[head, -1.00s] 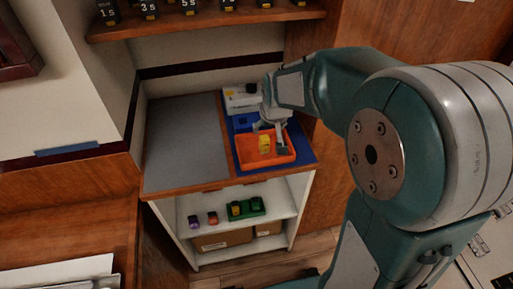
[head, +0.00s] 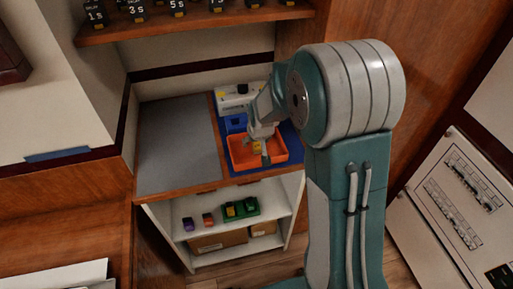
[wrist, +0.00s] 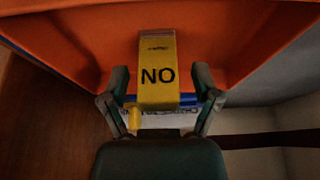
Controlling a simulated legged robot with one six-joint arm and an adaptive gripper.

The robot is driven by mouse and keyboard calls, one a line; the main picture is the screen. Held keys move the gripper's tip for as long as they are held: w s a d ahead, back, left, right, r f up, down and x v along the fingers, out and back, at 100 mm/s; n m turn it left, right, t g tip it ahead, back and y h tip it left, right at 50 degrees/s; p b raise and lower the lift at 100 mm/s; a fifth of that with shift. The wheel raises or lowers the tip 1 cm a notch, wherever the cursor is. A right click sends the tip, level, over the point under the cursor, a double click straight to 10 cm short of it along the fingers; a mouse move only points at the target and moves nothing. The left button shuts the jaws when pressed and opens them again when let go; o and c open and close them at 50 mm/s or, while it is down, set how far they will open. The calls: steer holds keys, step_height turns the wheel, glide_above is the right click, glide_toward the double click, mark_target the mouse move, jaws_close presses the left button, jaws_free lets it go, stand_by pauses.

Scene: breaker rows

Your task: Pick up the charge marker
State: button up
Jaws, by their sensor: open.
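A yellow block with black lettering (wrist: 158,75), where "NO" is readable, stands in the orange tray; I take it for the charge marker, though its full label is hidden. In the head view the yellow block (head: 257,150) is partly covered by my gripper (head: 262,146). In the wrist view my gripper (wrist: 160,88) is open, with one finger on each side of the block and a gap at both sides. The orange tray (head: 238,160) sits on a blue mat on the counter.
A white device (head: 238,98) and a blue item (head: 235,122) stand behind the tray. The grey counter area (head: 180,150) at left is clear. Small coloured blocks sit on the shelf below (head: 215,232). A wooden shelf (head: 190,25) hangs above.

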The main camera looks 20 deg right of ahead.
steer(key=shift+f, duration=0.1)
jaws_close()
stand_by(0.3)
